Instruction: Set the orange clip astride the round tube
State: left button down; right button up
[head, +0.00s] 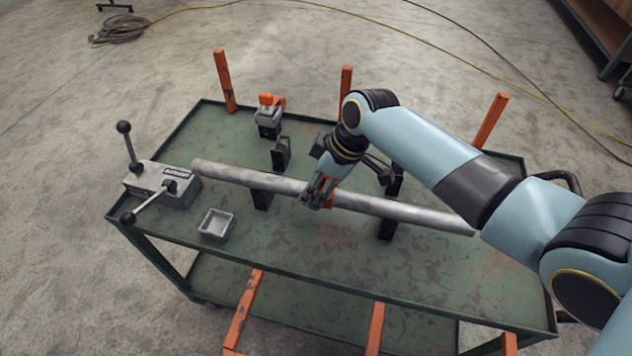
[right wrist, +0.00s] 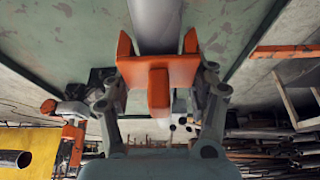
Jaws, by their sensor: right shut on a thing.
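The round tube (head: 260,181) is a long grey pipe lying across black supports on the green cart. It also shows in the right wrist view (right wrist: 156,25). My right gripper (head: 318,191) is at the tube's middle, pointing down, shut on the orange clip (right wrist: 158,82). In the right wrist view the clip's two prongs show on either side of the tube. In the head view the clip (head: 329,193) is at the tube and partly hidden by the fingers. I cannot tell whether it sits fully down on the tube. My left gripper is not in view.
A grey lever box (head: 160,184) stands at the cart's left, near the tube's left end. A small grey tray (head: 216,224) lies in front of the tube. A grey block with an orange part (head: 268,116) stands behind. Orange posts (head: 224,80) rise around the cart.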

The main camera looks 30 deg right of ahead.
jog(key=shift+f, duration=0.45)
jog(key=o, duration=1.3)
jog(key=v, duration=1.2)
